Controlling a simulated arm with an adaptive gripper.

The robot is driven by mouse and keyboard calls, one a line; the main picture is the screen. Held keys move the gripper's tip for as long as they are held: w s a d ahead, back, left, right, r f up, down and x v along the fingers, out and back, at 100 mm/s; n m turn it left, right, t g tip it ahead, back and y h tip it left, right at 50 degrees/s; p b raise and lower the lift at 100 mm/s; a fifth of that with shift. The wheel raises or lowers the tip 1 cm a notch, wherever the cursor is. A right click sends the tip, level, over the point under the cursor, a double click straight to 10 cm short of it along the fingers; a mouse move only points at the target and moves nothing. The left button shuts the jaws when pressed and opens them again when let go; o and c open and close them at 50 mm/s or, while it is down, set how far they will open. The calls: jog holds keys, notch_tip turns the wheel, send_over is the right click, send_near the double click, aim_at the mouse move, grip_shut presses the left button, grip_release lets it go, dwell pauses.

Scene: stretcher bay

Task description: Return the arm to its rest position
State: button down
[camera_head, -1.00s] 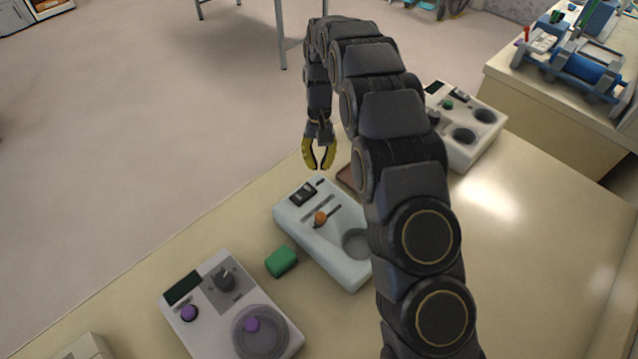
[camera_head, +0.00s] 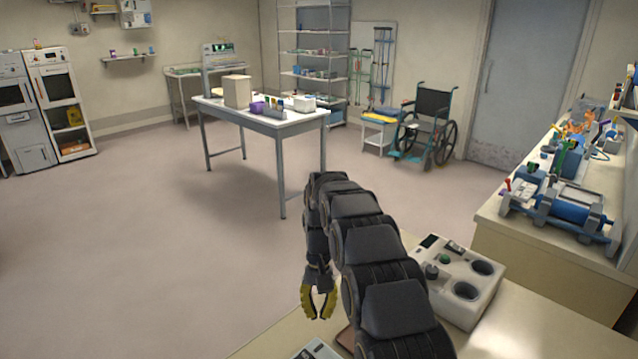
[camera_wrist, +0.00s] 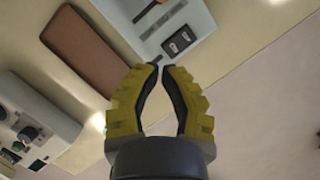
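My gripper (camera_head: 319,316) has yellow fingers with dark inner pads. It hangs pointing down from my raised, bent arm, over the near edge of the bench. The gripper looks clear of both.
A white device with two round wells (camera_head: 468,297) stands on the bench right of my arm. A side counter (camera_head: 530,255) carries blue equipment. Beyond open floor (camera_head: 130,230) stand a table (camera_head: 215,104) with boxes and a wheelchair (camera_head: 430,125).

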jog(key=s+d+r+t, duration=0.1)
jog(key=s+d+r, duration=0.2)
jog(key=s+r, duration=0.4)
jog(key=s+d+r, duration=0.4)
jog(key=s+r, duration=0.1)
jog(key=s, duration=0.4)
jog(key=s+d, duration=0.3)
jog(key=s, duration=1.5)
jog(key=w+a+f+m+y, duration=0.1)
jog(key=w+f+m+y, duration=0.2)
jog(key=w, duration=0.4)
jog(key=w+a+f+m+y, duration=0.1)
jog(key=w+f+m+y, duration=0.1)
jog(key=w+m, duration=0.45)
jog(key=w+d+f+m+t+y, duration=0.3)
jog(key=w+d+f+m, duration=0.3)
jog(key=w+f+m, duration=0.4)
jog(key=shift+n, duration=0.75)
jog(key=x, duration=1)
jog(key=shift+w+a, duration=0.2)
jog(key=shift+w, duration=0.05)
jog(key=shift+a+f, duration=0.15)
jog(key=shift+a, duration=1.1)
jog(key=shift+a+f, duration=0.1)
jog(key=shift+a, duration=0.55)
jog(key=shift+a, duration=0.1)
